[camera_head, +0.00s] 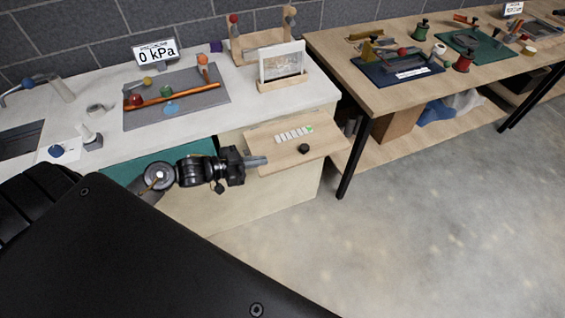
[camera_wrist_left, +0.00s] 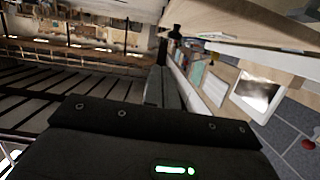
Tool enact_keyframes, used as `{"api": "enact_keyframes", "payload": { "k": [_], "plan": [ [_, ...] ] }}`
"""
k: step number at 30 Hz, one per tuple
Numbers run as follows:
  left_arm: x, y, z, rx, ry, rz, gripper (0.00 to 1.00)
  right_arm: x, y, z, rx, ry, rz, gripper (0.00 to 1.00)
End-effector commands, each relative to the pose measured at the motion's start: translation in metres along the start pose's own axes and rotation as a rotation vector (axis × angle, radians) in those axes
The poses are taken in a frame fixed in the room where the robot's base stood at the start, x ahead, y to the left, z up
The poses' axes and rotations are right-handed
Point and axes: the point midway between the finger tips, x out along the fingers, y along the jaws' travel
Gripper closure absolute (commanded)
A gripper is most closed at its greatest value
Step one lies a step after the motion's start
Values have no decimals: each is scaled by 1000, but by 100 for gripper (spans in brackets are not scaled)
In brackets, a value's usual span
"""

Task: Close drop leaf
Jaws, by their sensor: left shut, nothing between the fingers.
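The drop leaf (camera_head: 325,142) is a light wooden panel at the right end of the white counter, with a dark knob (camera_head: 303,148) and a pale strip with a green light on it. It stands out from the counter; its exact tilt is hard to tell. My left gripper (camera_head: 262,161) is shut and empty at the leaf's left edge, its fingertips pointing right. I cannot tell whether they touch the leaf. In the left wrist view the dark fingers (camera_wrist_left: 160,84) show close together. My right gripper is not in view.
The white counter (camera_head: 222,118) holds a grey mat with tools, a "0 kPa" sign (camera_head: 155,52) and a framed picture in a wooden stand (camera_head: 283,66). A wooden workbench (camera_head: 372,98) with black legs stands to the right. The concrete floor (camera_head: 420,220) in front is clear.

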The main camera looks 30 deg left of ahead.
Motion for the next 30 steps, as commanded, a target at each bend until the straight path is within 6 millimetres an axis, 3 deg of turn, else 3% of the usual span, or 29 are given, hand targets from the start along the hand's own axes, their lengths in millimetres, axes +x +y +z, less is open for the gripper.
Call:
{"api": "enact_keyframes", "payload": {
  "k": [12, 19, 30],
  "plan": [
    [85, 0, -4, -2, 3, 0, 100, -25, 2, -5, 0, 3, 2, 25],
    [90, 0, 29, -2, -1, 0, 100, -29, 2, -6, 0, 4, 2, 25],
    [91, 0, 39, 1, 0, 0, 100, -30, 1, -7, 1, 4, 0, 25]
  ]
}}
